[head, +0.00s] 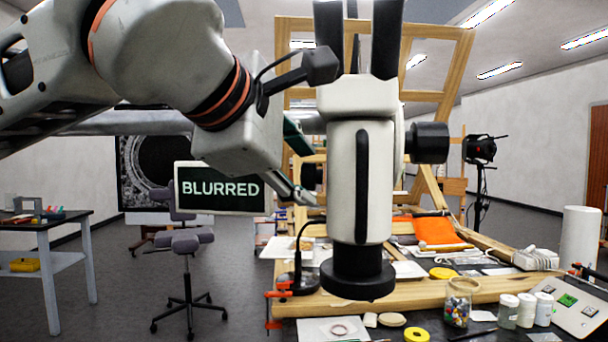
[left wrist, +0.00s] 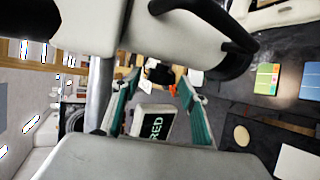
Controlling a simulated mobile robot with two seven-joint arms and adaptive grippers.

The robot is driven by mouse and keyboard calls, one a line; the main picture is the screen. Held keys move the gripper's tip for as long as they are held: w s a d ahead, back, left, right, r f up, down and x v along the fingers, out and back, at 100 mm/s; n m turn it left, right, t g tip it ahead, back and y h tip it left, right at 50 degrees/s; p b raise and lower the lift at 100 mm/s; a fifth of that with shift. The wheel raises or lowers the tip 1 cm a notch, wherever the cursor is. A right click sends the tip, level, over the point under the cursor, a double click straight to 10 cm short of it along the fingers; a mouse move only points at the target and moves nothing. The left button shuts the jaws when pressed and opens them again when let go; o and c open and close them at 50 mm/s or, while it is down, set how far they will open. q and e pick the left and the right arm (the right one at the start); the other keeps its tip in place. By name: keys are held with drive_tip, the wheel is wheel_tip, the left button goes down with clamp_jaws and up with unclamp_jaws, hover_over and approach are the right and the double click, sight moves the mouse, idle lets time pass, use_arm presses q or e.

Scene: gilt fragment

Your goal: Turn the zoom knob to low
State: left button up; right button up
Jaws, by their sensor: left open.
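The white microscope head (head: 345,180) hangs upright in the middle of the head view, with a black lens ring (head: 357,272) below. A large black knob (head: 430,143) sticks out on its right side. A smaller dark knob (head: 311,177) shows on its left side; I cannot read which is the zoom knob. My left gripper (head: 303,165) is open beside the left side, its lower finger near the dark knob; contact is unclear. In the left wrist view the teal fingers (left wrist: 158,88) are spread, with the microscope body (left wrist: 180,35) above them. My right gripper is not in view.
A screen (head: 220,187) reads BLURRED. Below the microscope, the worktable holds a wooden frame (head: 450,290), a glass jar (head: 459,300), several small bottles (head: 526,309) and an orange cloth (head: 437,230). A stool (head: 187,270) and a side table (head: 40,222) stand left.

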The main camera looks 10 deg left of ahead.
use_arm(q)
drive_tip(key=shift+w+d+f, duration=0.2)
drive_tip(key=shift+w, duration=0.3)
drive_tip(key=c, duration=1.1)
drive_tip(key=shift+r+g+p, duration=0.45)
drive_tip(key=shift+g+p, duration=0.05)
drive_tip(key=shift+p, duration=0.8)
drive_tip(key=g+p, duration=0.1)
drive_tip(key=p, duration=0.3)
drive_tip(key=shift+w+r+n+g+y, duration=0.1)
drive_tip(key=shift+r+n+g+y, duration=0.2)
drive_tip(key=shift+g, duration=0.1)
drive_tip(key=g+p, duration=0.1)
drive_tip(key=p, duration=0.2)
drive_tip(key=g+p, duration=0.2)
drive_tip(key=shift+w+f+p, duration=0.2)
drive_tip(key=shift+w+p, duration=0.05)
drive_tip(key=shift+p, duration=0.45)
drive_tip(key=shift+w+f+n+g+p, duration=0.1)
drive_tip(key=shift+n+g+p, duration=0.2)
drive_tip(key=shift+g+p, duration=0.2)
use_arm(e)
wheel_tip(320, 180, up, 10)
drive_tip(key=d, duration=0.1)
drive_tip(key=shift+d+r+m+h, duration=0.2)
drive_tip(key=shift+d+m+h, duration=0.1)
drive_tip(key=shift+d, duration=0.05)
